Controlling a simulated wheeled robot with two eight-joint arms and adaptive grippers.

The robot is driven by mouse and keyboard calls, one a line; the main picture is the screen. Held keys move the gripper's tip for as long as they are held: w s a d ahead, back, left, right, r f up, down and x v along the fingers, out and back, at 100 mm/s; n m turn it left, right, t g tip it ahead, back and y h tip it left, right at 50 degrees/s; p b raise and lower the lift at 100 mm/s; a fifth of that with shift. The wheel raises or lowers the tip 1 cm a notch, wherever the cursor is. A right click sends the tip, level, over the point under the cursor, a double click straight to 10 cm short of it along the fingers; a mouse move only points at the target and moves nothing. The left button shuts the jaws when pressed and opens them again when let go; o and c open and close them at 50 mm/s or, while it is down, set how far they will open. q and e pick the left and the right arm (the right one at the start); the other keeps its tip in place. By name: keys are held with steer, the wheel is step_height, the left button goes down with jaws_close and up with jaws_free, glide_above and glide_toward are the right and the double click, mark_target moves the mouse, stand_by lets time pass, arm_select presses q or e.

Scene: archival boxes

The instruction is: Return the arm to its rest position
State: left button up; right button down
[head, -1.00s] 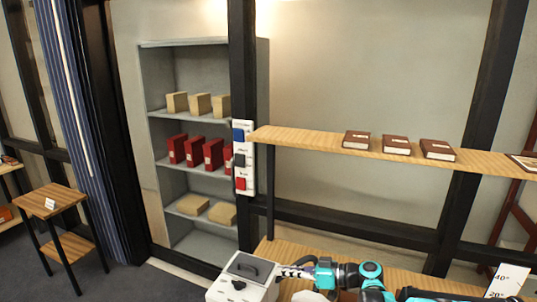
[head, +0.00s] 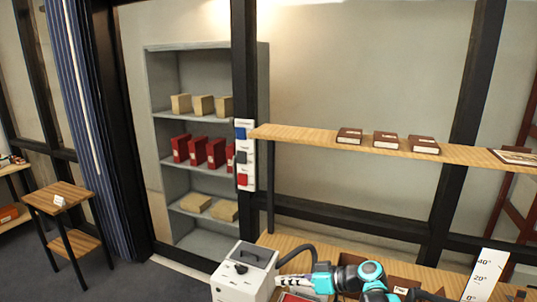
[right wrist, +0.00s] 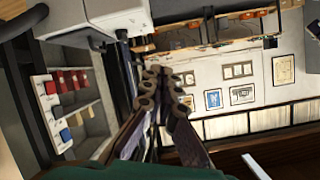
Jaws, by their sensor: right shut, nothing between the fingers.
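My right arm comes in along the bottom of the head view, with teal, black and white links. Its gripper (head: 293,281) is low over the wooden bench (head: 283,242), beside the white box-shaped device (head: 243,272). In the right wrist view my right gripper (right wrist: 160,73) shows as two dark jointed fingers close together, with nothing held between them. My left gripper does not show in the head view.
A black cable (head: 299,249) arches from the device. A red item (head: 294,297) lies under my gripper. A tilted angle scale (head: 486,275) stands at right. Brown boxes (head: 385,139) sit on the upper shelf (head: 310,137). A grey rack (head: 160,100) stands behind.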

steer(key=s+d+f+m+h, duration=0.1)
steer(key=s+d+m+h, duration=0.2)
steer(key=s, duration=0.5)
steer(key=s+d+f+m+t+h+b, duration=0.1)
steer(key=s+d+f+m+h, duration=0.1)
steer(key=s+d+h, duration=0.3)
steer(key=s+d+f+m+t+h+b, duration=0.1)
steer(key=s+d+f+m+h, duration=0.1)
steer(key=s, duration=1)
steer(key=d+m+h, duration=0.1)
steer(key=d+h, duration=0.1)
steer(key=d, duration=0.1)
steer(key=shift+m+h, duration=0.3)
steer(key=shift+m, duration=0.1)
steer(key=shift+s, duration=0.1)
